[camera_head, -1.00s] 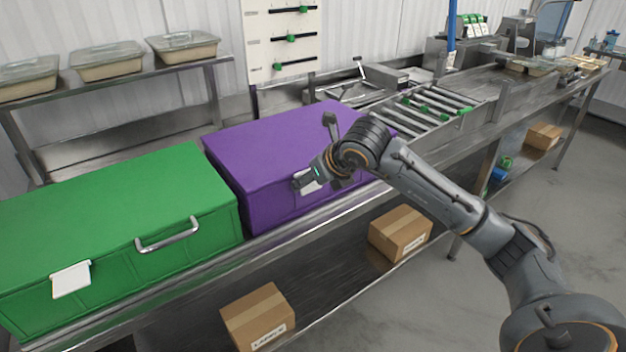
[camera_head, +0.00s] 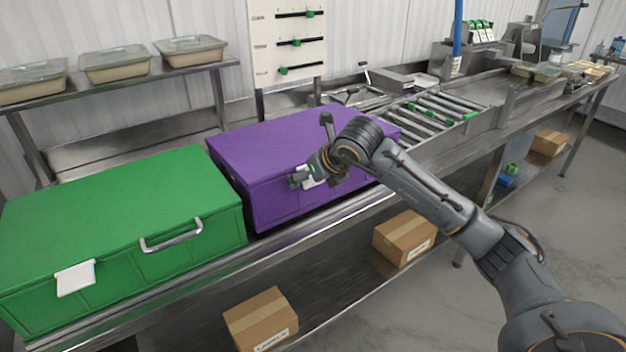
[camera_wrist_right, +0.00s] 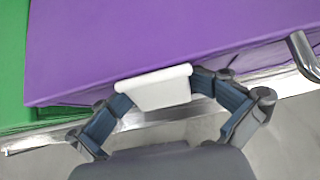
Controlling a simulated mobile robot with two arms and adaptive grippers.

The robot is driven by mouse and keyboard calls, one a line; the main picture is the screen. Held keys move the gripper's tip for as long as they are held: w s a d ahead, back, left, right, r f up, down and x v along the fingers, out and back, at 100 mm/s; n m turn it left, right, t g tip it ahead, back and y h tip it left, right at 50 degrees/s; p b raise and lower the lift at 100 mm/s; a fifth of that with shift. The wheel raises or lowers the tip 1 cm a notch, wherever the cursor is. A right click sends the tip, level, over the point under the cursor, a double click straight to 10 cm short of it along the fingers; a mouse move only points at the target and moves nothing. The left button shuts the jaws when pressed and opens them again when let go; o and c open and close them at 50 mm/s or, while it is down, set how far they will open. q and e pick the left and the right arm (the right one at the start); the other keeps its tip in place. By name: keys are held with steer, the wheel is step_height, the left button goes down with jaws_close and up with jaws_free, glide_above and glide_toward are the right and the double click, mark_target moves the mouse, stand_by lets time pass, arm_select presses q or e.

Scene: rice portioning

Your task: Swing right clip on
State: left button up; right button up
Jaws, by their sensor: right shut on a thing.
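A purple box (camera_head: 262,160) stands closed on the steel counter. A white clip (camera_wrist_right: 155,90) hangs at the box's front top edge, left of a metal handle (camera_wrist_right: 305,57) in the wrist view. My right gripper (camera_wrist_right: 158,93) is shut on the clip, with one finger at each side of it. In the head view my right gripper (camera_head: 303,179) is at the box's front face, and the clip (camera_head: 314,178) is partly hidden by it. Whether the clip sits flat against the box is hard to tell. My left gripper is not in view.
A green box (camera_head: 110,225) with its own handle (camera_head: 172,237) and white clip (camera_head: 75,278) stands close to the left. A roller conveyor (camera_head: 435,110) lies to the right. Cardboard boxes (camera_head: 262,318) sit on the lower shelf. The floor in front is clear.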

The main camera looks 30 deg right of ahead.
steer(key=shift+w, duration=0.25)
steer(key=c, duration=0.3)
steer(key=shift+s+r, duration=0.15)
steer(key=shift+r, duration=0.3)
steer(key=shift+p+v, duration=0.6)
steer(key=shift+v, duration=2.05)
steer(key=shift+s, duration=0.1)
